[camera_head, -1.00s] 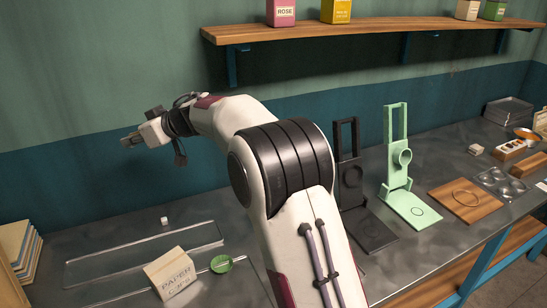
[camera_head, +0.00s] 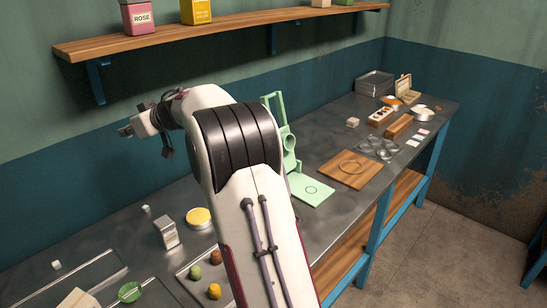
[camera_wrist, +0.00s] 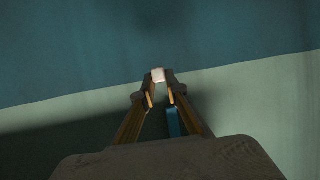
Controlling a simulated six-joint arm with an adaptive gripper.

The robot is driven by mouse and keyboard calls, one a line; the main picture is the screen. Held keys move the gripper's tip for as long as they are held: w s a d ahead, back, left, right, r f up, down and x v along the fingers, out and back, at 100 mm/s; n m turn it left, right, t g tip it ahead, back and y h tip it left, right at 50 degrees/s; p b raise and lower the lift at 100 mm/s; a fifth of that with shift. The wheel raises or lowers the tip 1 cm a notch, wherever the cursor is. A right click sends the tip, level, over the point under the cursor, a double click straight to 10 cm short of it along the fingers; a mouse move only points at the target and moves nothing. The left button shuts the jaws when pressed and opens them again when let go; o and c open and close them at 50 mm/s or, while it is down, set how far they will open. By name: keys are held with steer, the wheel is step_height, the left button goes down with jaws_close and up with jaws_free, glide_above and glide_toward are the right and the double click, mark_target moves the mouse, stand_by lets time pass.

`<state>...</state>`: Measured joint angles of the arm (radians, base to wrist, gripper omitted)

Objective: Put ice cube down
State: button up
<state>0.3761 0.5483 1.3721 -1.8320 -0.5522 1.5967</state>
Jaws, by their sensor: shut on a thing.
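My gripper (camera_wrist: 159,84) is shut on a small whitish ice cube (camera_wrist: 158,75), held between its fingertips in the wrist view. In the head view my gripper (camera_head: 122,131) is raised well above the counter, near the back wall at the left. The ice cube in it cannot be made out there.
The metal counter (camera_head: 335,135) runs along the wall. A carton (camera_head: 166,232), a yellow-topped round tin (camera_head: 199,217) and a tray of small coloured items (camera_head: 183,272) stand near my arm. A green stand (camera_head: 310,188) and wooden board (camera_head: 350,170) are farther right. A wall shelf (camera_head: 225,30) hangs above.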

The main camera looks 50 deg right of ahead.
steer(key=s+d+m+h, duration=0.1)
steer(key=s+d, duration=0.1)
steer(key=d, duration=0.5)
steer(key=s+d+m+h, duration=0.1)
steer(key=s+d+h, duration=0.15)
steer(key=d, duration=0.45)
glide_above(197, 201)
step_height(197, 201, down, 10)
steer(key=shift+a+f+m+y, duration=0.1)
steer(key=shift+f+m+y, duration=0.25)
steer(key=shift+f, duration=0.2)
step_height(197, 201, down, 14)
steer(key=shift+f, duration=0.1)
stand_by(0.4)
steer(key=shift+f, duration=1.9)
steer(key=shift+f, duration=0.15)
